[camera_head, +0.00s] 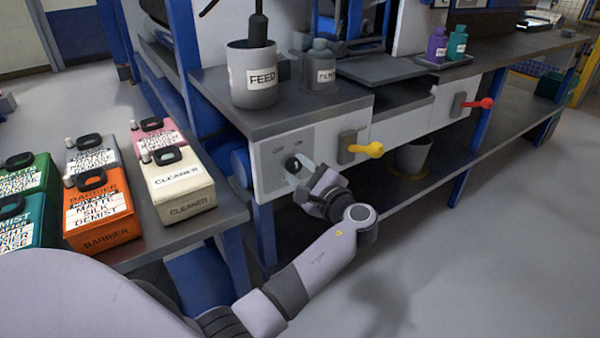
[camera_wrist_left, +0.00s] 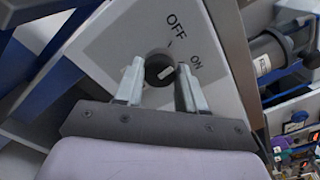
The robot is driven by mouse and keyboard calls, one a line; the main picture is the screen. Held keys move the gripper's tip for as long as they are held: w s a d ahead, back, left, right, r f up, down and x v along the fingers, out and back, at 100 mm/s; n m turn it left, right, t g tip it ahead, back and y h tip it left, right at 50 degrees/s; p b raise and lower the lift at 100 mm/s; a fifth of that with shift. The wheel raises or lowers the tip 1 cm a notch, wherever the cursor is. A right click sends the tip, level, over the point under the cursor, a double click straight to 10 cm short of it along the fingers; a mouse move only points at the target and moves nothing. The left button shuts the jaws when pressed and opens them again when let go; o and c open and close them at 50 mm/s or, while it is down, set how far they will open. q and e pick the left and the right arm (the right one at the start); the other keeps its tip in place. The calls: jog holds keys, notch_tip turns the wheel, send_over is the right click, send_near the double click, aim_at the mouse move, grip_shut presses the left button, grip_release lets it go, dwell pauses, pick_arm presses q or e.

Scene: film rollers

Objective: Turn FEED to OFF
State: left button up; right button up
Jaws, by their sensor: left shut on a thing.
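A round black knob (camera_head: 292,163) sits on a grey panel (camera_head: 270,165) at the front of the workbench, with OFF and ON printed beside it. In the left wrist view the knob (camera_wrist_left: 159,69) has a white mark that points roughly toward ON. My left gripper (camera_head: 298,172) is at the panel and shut on the knob, one finger on each side; it also shows in the left wrist view (camera_wrist_left: 160,78). A grey pot labelled FEED (camera_head: 252,90) stands on the bench above the panel. My right gripper is not in view.
A yellow-handled lever (camera_head: 366,149) is just right of my left gripper, and a red-handled lever (camera_head: 478,104) is further right. Several containers, including an orange one (camera_head: 98,222) and a cream one (camera_head: 178,186), stand on a side table at left. The floor at right is clear.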

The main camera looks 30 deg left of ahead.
pick_arm(q)
jog(key=shift+f+n+b, duration=0.15)
jog(key=shift+n+b, duration=0.15)
jog(key=shift+n, duration=0.6)
jog(key=shift+n+b, duration=0.3)
jog(key=shift+n, duration=0.4)
jog(key=shift+n+b, duration=0.35)
jog(key=shift+n, duration=0.45)
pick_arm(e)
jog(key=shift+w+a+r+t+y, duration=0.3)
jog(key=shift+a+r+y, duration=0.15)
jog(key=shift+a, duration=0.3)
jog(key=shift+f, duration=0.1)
pick_arm(q)
jog(key=o, duration=1.1)
jog(key=shift+c, duration=0.2)
jog(key=p+v, duration=0.1)
jog(key=v, duration=0.6)
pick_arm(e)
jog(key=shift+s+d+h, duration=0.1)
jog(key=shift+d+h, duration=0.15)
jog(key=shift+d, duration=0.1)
